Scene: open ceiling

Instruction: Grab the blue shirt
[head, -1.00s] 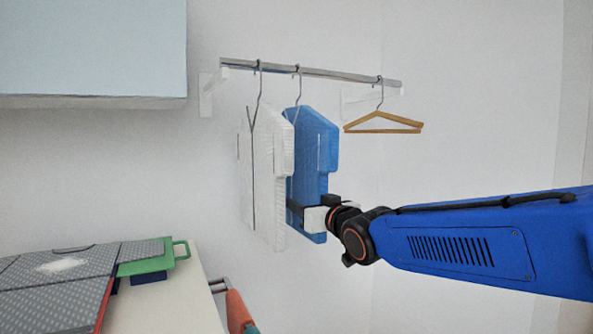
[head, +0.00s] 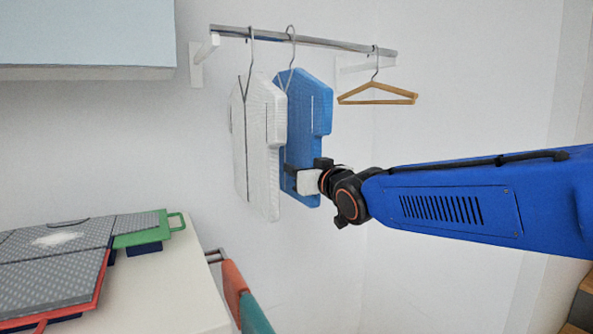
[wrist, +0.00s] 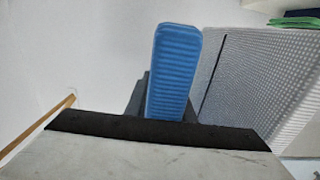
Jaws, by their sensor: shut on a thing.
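The blue shirt (head: 309,112) hangs upright from a metal hanger in the head view, just right of the white shirt. Its hanger hook (head: 291,32) rises a little above the rail's top edge; I cannot tell whether it still touches the rail. My gripper (head: 292,176) reaches in from the right and is shut on the lower part of the blue shirt. In the wrist view the blue shirt (wrist: 174,70) stands edge-on between the dark fingers (wrist: 168,108), whose tips are partly hidden.
The white shirt (head: 260,135) hangs close on the left, partly overlapping the blue one. An empty wooden hanger (head: 378,94) hangs right on the metal rail (head: 335,44). A white table (head: 178,285) with folded items is lower left. A pale cabinet (head: 90,35) is upper left.

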